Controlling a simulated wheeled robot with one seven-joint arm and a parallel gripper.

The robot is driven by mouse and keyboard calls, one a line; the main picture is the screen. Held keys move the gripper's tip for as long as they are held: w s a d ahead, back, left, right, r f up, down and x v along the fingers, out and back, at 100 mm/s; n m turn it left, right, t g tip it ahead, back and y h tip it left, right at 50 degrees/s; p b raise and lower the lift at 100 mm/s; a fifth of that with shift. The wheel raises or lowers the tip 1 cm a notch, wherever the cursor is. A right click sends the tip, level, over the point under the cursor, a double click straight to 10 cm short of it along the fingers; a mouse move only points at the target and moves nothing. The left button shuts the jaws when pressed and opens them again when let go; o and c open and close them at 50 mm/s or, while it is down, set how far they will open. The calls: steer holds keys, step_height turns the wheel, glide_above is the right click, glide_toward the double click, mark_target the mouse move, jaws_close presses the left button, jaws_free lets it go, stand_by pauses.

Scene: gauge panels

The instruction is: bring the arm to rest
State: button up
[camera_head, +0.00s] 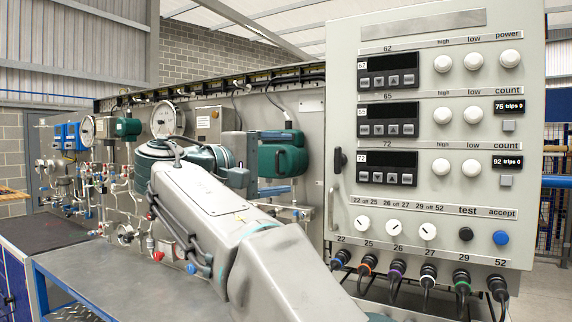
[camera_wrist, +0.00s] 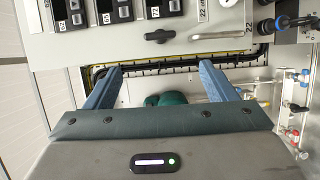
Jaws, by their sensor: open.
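My arm (camera_head: 215,215) reaches from the lower right of the head view up and left, over the grey bench. In the wrist view my gripper (camera_wrist: 159,70) is open, with its two blue fingers wide apart and nothing between them.
The grey control panel (camera_head: 345,120) with knobs and displays stands right of my arm. Cables and plugs (camera_head: 397,272) hang below it. A grey bench (camera_head: 130,280) lies at lower left. Pipes and gauges (camera_head: 165,120) line the wall behind. A black latch (camera_wrist: 168,36) is near the fingers.

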steer(key=shift+d+f, duration=0.1)
steer(key=s+d+f+g+y, duration=0.1)
steer(key=d+f+y, duration=0.1)
steer(key=d+f, duration=0.35)
steer(key=s+d+f+n+g+y, duration=0.1)
steer(key=d+f+y, duration=0.15)
steer(key=f, duration=0.55)
steer(key=s+d+f+g+y, duration=0.2)
steer(key=d+f, duration=0.2)
steer(key=f, duration=0.3)
steer(key=s+f+m+g+y, duration=0.1)
steer(key=s+f+m+y, duration=0.3)
steer(key=s+f, duration=0.5)
steer(key=s+f+m+g+y, duration=0.2)
steer(key=s+f, duration=0.8)
steer(key=f, duration=0.5)
steer(key=shift+s+d+m+y, duration=0.15)
steer(key=shift+s+m+y, duration=0.15)
steer(key=shift+m+y, duration=0.8)
